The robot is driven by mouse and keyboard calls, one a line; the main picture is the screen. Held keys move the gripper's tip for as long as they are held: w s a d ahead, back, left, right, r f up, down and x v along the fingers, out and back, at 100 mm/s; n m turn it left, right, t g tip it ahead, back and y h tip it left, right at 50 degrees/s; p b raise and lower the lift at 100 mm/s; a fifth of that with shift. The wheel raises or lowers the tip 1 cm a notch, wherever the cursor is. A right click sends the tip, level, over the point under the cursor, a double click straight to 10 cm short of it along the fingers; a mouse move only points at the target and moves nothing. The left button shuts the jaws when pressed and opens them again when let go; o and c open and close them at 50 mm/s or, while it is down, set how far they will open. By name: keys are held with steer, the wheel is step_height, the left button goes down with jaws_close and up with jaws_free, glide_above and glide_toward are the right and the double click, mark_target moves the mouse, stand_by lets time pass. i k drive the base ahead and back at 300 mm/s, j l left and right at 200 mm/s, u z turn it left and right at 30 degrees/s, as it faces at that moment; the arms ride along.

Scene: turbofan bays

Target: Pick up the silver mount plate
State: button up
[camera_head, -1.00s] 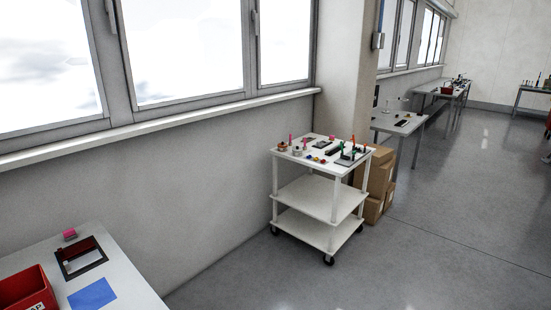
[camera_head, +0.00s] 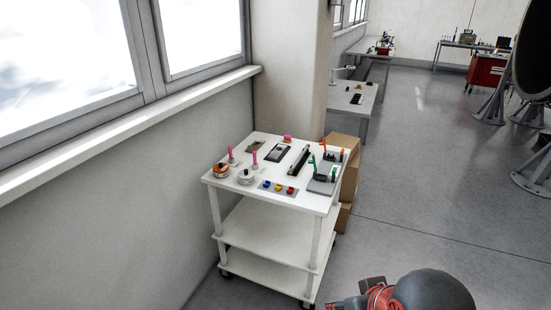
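A white cart (camera_head: 216,184) stands by the wall with small parts on its top shelf. A flat grey-brown plate (camera_head: 256,146) lies near its back left edge. A dark frame with a grey middle (camera_head: 278,153) lies to the right of that plate. I cannot tell for sure which of these is the silver mount plate. Part of my arm, dark grey and red, shows at the bottom right, in front of the cart and apart from it. My gripper's fingers do not show.
The cart top also holds two round pieces with pink pegs (camera_head: 255,157), a long black part (camera_head: 299,160), a tray with coloured pieces (camera_head: 279,187) and green-handled tools. Cardboard boxes (camera_head: 344,180) stand behind the cart. Open floor (camera_head: 430,215) lies to the right.

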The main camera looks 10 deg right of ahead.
mark_target(278, 150)
steer(key=i+j+u, duration=0.2)
steer(key=i, duration=0.55)
steer(key=i+l+u, duration=0.2)
steer(key=i, duration=0.55)
steer(key=i+u, duration=0.15)
steer(key=i, duration=0.6)
